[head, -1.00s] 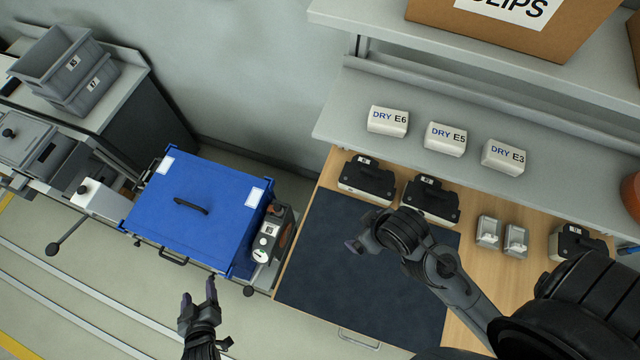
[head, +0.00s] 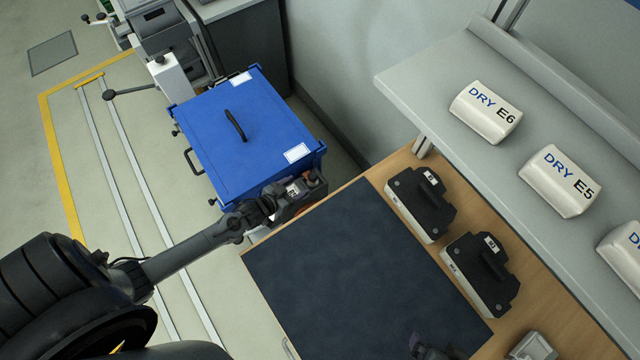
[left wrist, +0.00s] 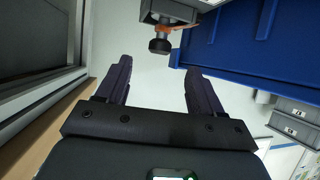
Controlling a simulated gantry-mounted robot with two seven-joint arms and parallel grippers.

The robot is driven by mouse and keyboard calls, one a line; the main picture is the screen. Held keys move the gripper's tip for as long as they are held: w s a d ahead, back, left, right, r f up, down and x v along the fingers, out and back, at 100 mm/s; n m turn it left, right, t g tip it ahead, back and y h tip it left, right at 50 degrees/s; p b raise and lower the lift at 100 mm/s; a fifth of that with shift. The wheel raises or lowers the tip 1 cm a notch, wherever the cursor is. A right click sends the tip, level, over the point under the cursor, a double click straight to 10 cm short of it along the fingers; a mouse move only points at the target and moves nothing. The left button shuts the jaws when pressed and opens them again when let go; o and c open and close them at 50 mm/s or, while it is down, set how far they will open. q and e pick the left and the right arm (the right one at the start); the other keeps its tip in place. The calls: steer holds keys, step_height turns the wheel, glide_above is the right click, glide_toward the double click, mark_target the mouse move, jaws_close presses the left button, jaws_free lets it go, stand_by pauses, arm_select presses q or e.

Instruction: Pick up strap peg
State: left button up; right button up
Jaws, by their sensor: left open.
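A dark round-ended peg (left wrist: 160,45), with a bit of orange beside it, sticks out from a grey fitting at the top of the left wrist view. It looks like the strap peg. In the head view the fitting (head: 312,182) is at the near right corner of the blue box (head: 240,130), and my left gripper (head: 279,198) partly hides it. The left wrist view shows my left gripper (left wrist: 157,68) open and empty, its fingers apart with the peg ahead of the gap, apparently not touching. My right gripper (head: 428,350) is cut off at the bottom edge.
The workbench with its dark mat (head: 350,270) is right of the blue box. Black-topped units (head: 420,203) stand behind the mat. White DRY packs (head: 487,110) sit on the shelf above. The mat is mostly clear.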

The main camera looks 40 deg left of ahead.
mark_target(310, 177)
arm_select(q)
steer(key=shift+w+f, duration=0.4)
steer(key=shift+w, duration=0.1)
arm_select(e)
steer(key=shift+f, duration=0.4)
arm_select(q)
steer(key=b+x, duration=0.1)
steer(key=x, duration=0.3)
steer(key=shift+w+d, duration=0.15)
steer(key=shift+w, duration=0.25)
arm_select(e)
steer(key=shift+f, duration=0.5)
arm_select(q)
steer(key=shift+b+x, duration=1)
steer(key=shift+x, duration=1.7)
arm_select(e)
steer(key=shift+d+f, duration=0.1)
steer(key=shift+f, duration=0.7)
arm_select(q)
steer(key=shift+r, duration=0.1)
jaws_close()
steer(key=shift+r, duration=0.15)
